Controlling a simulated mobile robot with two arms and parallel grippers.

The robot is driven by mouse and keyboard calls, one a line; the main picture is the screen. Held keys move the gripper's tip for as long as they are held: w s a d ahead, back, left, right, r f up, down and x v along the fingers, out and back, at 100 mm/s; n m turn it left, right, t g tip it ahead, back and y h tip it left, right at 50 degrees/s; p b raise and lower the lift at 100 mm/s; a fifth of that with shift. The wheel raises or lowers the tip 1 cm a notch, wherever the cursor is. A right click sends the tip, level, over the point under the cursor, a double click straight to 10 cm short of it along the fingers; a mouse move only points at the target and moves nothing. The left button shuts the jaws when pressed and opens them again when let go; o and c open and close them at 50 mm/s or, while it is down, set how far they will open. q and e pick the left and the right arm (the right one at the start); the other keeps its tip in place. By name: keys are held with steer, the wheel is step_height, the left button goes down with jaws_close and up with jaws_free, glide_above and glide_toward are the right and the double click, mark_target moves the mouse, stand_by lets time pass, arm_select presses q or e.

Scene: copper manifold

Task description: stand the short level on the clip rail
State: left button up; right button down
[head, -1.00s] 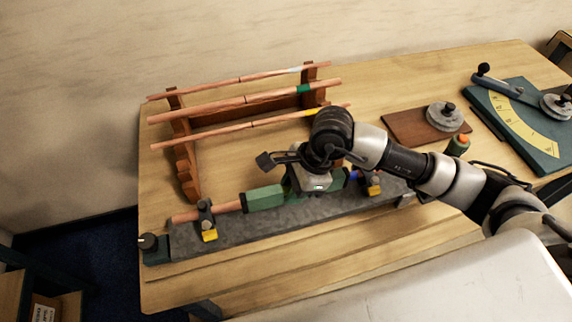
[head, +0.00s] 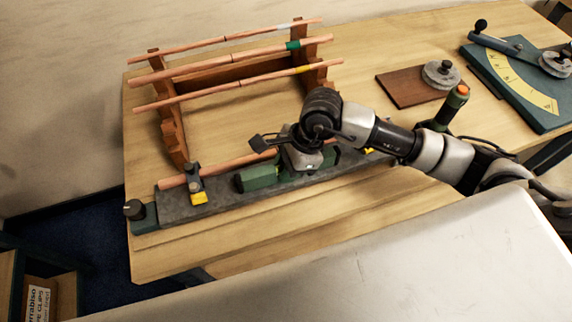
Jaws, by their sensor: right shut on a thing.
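The short level (head: 258,176) is a green block; its ends show on both sides of my right gripper (head: 302,158). The right gripper is shut on its middle from above, and the hand hides the fingertips. The clip rail (head: 225,197) is a long grey bar on the bench with a dark clip (head: 194,180) near its left end. A copper pipe (head: 225,168) lies in the clip along the rail. The level is over the rail, on the near side of the pipe. I cannot tell whether it touches the rail. My left gripper is not in view.
A wooden rack (head: 172,135) with several copper pipes stands behind the rail. The bench (head: 250,225) is clear in front.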

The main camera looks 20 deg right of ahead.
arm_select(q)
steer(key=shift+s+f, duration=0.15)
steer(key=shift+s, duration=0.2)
arm_select(e)
steer(key=shift+f, duration=0.1)
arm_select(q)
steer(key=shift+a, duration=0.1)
arm_select(e)
steer(key=c, duration=0.8)
jaws_free()
steer(key=shift+c, duration=0.2)
steer(key=shift+o, duration=0.4)
steer(key=shift+o, duration=1.2)
steer(key=shift+s, duration=0.15)
